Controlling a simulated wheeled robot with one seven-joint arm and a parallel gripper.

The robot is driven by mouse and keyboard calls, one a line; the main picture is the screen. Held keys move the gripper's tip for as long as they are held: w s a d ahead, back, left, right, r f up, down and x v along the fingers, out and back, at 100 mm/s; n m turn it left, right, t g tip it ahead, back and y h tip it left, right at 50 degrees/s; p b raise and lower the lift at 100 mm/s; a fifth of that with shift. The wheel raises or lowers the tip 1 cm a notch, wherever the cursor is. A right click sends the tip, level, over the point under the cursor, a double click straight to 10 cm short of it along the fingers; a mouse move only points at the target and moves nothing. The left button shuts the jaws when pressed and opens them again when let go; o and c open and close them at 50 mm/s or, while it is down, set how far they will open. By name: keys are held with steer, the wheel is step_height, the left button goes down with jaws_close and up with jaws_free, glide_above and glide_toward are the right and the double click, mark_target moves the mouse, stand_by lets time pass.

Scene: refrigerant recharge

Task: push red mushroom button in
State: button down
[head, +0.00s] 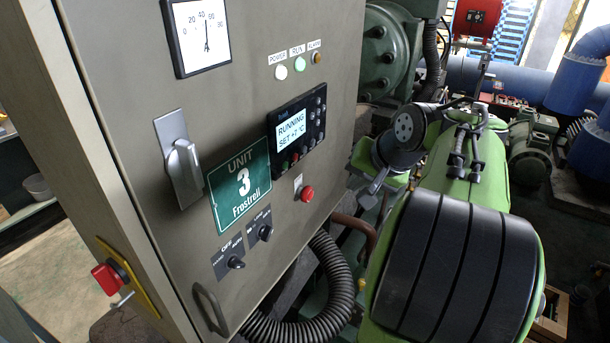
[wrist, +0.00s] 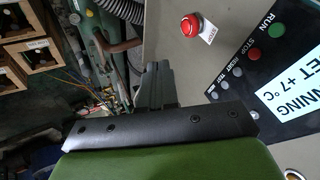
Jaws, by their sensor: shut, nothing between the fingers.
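A red button (head: 307,193) with a small white label sits on the grey cabinet front, below the display panel. It also shows in the wrist view (wrist: 190,25), up and to the right of my fingers, standing out from its pale collar. My gripper (wrist: 155,72) is shut and empty. It is apart from the cabinet-front button, with a visible gap. In the head view my arm is right of the cabinet, and the fingertips are hard to make out.
The display panel (head: 297,130) reads RUNNING. Two dark selector switches (head: 264,232), a rotary handle (head: 182,165) and a pull handle (head: 210,308) are on the cabinet front. A black corrugated hose (head: 330,290) runs along the cabinet's lower right. Machinery and pipes crowd the right.

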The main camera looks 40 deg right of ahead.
mark_target(306, 194)
steer(key=w+a+f+b, duration=0.1)
steer(key=w+f, duration=0.7)
steer(key=shift+w+a+b, duration=0.25)
steer(key=shift+w+b, duration=0.05)
steer(key=shift+b, duration=0.1)
